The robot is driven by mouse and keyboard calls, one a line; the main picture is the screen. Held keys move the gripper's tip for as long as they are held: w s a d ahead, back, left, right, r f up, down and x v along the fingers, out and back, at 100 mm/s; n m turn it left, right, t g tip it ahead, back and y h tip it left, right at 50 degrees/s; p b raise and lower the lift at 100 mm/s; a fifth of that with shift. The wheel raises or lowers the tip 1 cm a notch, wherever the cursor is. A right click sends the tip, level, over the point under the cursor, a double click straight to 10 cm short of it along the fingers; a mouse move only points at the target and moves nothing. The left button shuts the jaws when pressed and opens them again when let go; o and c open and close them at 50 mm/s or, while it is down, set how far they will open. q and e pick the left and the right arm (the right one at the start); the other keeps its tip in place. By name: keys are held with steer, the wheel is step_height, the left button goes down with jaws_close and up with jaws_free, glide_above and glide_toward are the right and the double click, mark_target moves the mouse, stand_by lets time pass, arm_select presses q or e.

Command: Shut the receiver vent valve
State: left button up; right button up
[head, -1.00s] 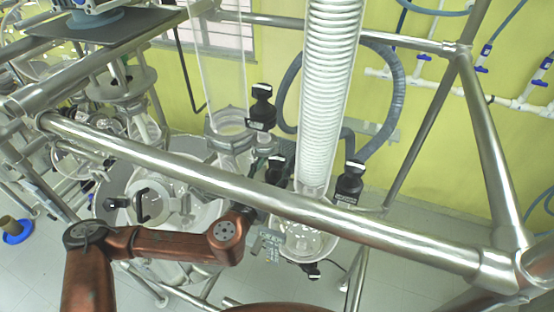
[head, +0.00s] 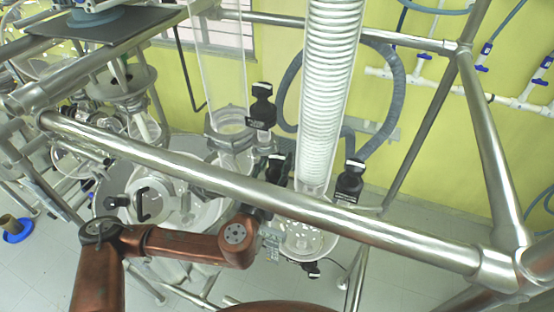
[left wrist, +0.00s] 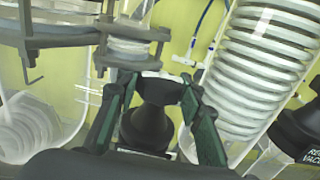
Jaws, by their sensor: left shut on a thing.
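A black-capped valve (left wrist: 150,125) fills the middle of the left wrist view, left of the coiled glass condenser. The green-padded fingers of my left gripper (left wrist: 155,105) stand on both sides of it, shut on it. I take it for the receiver vent valve; its label cannot be read. In the head view, the black cap (head: 277,165) shows just above the steel rail, and my left gripper (head: 268,215) is below it, partly hidden by the rail. My right gripper is not in view.
Another black valve (left wrist: 300,135) at the right has a partly readable label with "VACU". The coiled glass condenser (head: 325,90) stands close to the gripped valve. A steel rail (head: 180,165) crosses in front of my left arm. Another black valve (head: 262,105) is above.

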arm_select(q)
steer(key=shift+w+a+f+m+g+h+b, duration=0.1)
steer(key=shift+m+g+h+b, duration=0.25)
steer(key=shift+h, duration=0.2)
steer(key=shift+a+m+g+h+b, duration=0.1)
steer(key=shift+m+g+h+b, duration=0.15)
steer(key=shift+m+h, duration=0.25)
steer(key=m+g+h+b, duration=0.1)
steer(key=m+h, duration=0.1)
steer(key=shift+g+h, duration=0.3)
steer(key=shift+h, duration=0.05)
steer(key=m+g+h+b, duration=0.4)
steer(key=shift+d+g, duration=0.15)
steer(key=shift+g, duration=0.15)
steer(key=shift+m+g+h+b, duration=0.25)
steer(key=shift+g+h+b, duration=0.1)
steer(key=shift+g+h, duration=0.05)
steer(key=o, duration=1)
steer(key=shift+c, duration=0.2)
